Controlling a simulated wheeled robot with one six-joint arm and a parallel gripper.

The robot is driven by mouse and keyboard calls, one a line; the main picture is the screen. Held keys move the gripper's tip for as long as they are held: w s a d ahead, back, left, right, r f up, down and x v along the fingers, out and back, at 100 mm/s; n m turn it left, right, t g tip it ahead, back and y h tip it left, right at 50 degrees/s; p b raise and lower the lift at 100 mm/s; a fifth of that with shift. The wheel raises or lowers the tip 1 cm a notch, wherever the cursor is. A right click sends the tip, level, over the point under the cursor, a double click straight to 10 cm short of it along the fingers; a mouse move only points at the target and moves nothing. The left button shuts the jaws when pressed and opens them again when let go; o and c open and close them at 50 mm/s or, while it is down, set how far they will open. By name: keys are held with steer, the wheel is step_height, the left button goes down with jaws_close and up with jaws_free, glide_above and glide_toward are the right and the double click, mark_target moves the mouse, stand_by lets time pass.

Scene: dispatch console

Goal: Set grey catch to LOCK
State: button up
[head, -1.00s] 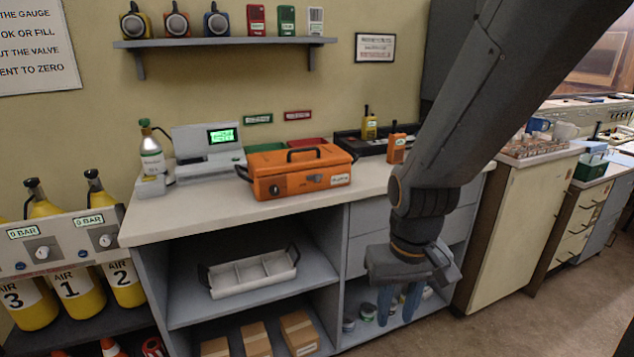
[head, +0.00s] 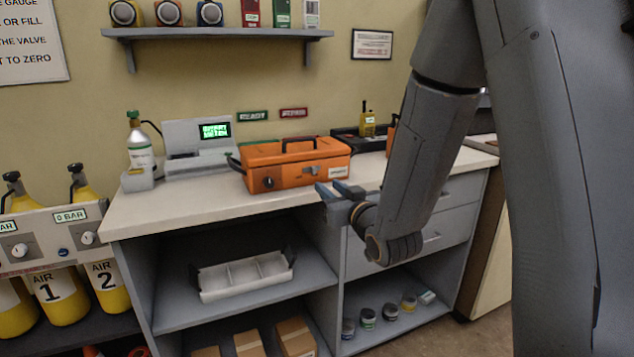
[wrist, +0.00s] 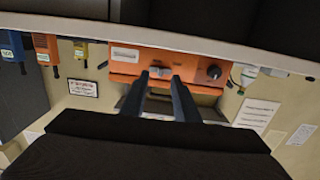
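An orange case (head: 290,177) with a black carry handle stands on the counter. Its front carries a small grey catch (head: 313,170), right of a black round knob (head: 268,183). In the wrist view, which is upside down, the grey catch (wrist: 160,72) lies roughly across the case front (wrist: 190,62); any lettering by it is too small to read. My gripper (head: 329,187) is in front of the counter edge, a little below and right of the case front. Its fingers are apart and empty. In the wrist view the catch shows between the fingertips, with a gap in depth.
The pale counter (head: 170,208) has free room before the case. A grey device with a green display (head: 215,130) stands to its left, beside a green-topped bottle (head: 140,150). A black tray with a yellow radio (head: 367,122) is behind right. A shelf (head: 220,33) hangs above.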

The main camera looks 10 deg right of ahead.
mark_target(314, 173)
steer(key=shift+r+x, duration=0.2)
steer(key=shift+x, duration=1.8)
steer(key=shift+r+x, duration=0.2)
steer(key=shift+x, duration=1.75)
steer(key=shift+a, duration=0.1)
jaws_close()
